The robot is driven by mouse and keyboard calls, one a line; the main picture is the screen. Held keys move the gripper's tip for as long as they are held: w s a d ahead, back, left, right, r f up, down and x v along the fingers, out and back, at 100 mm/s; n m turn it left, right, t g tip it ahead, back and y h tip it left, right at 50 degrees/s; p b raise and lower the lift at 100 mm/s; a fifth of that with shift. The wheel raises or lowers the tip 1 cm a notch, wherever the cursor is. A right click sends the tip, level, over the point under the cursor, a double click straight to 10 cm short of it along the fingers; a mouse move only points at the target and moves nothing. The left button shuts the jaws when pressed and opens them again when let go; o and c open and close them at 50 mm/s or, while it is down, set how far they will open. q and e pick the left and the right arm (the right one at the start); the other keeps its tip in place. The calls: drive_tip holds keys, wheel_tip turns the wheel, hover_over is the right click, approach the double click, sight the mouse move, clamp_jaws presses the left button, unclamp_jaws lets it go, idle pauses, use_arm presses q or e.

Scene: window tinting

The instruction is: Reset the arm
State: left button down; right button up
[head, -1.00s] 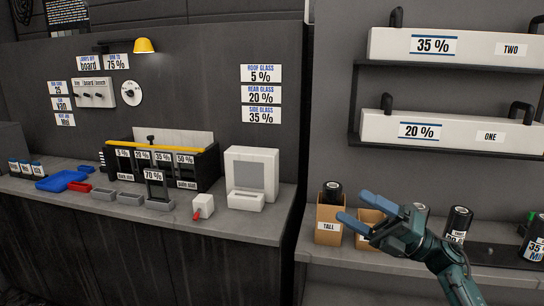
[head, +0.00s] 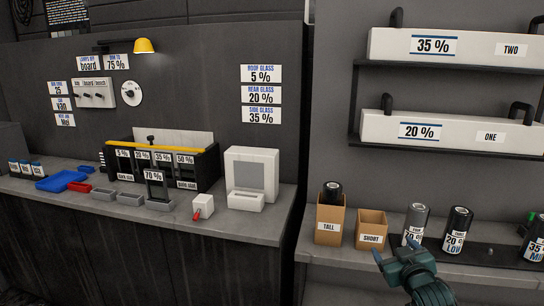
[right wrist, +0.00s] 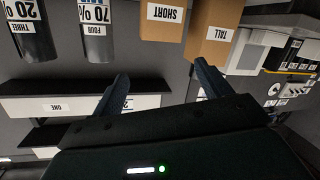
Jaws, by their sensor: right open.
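My right gripper (head: 397,249) is at the lower right in the head view, in front of the shelf edge below the cans. Its two fingers are spread apart with nothing between them, also in the right wrist view (right wrist: 161,72). It partly covers the lower part of a grey 70 % can (head: 416,222). My left gripper is in neither view.
A TALL box (head: 328,236) with a black-topped can in it and a SHORT box (head: 370,230) stand left of the gripper. A 20 % can (head: 458,230) stands right. A counter (head: 262,225) at left holds a tint rack (head: 205,165) and a white device (head: 252,160).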

drive_tip(key=s+a+f+g+y, duration=0.1)
drive_tip(key=s+a+f, duration=0.4)
drive_tip(key=s+f, duration=0.25)
drive_tip(key=s+a+f+g+y, duration=0.1)
drive_tip(key=s+a+f+g, duration=0.1)
drive_tip(key=s+a+f, duration=0.45)
drive_tip(key=s+a+f+g+y, duration=0.1)
drive_tip(key=s+a+f, duration=0.1)
drive_tip(key=s, duration=0.8)
drive_tip(key=s+a+f+g+y, duration=0.1)
drive_tip(key=s+a+f, duration=0.1)
drive_tip(key=s, duration=0.8)
drive_tip(key=shift+s+a, duration=0.4)
drive_tip(key=shift+a, duration=0.3)
